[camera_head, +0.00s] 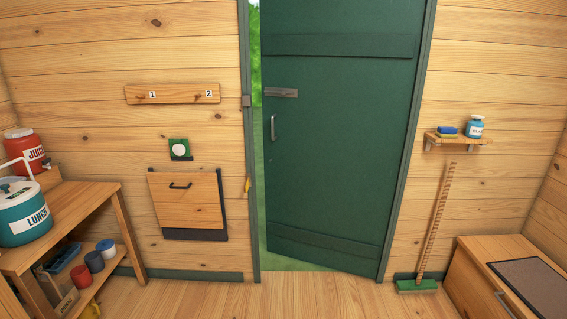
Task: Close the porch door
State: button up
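The porch door (340,150) is a dark green panel in the middle of the head view. It stands ajar. A gap on its left side shows green outdoors (254,50) between the door and the left frame post (252,180). The door's right side meets the right frame post (408,150). A metal pull handle (273,128) and a grey latch bar (281,92) sit near its left edge. A small catch (246,101) is on the left post. My gripper is not in view.
A wooden bench (70,220) with a juice jug (25,149) and a lunch pot (25,212) stands at left. A green broom (416,286) leans right of the door. A wooden chest (490,260) is at right. The floor before the door is clear.

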aim_at(333, 146)
jog(key=i, duration=1.9)
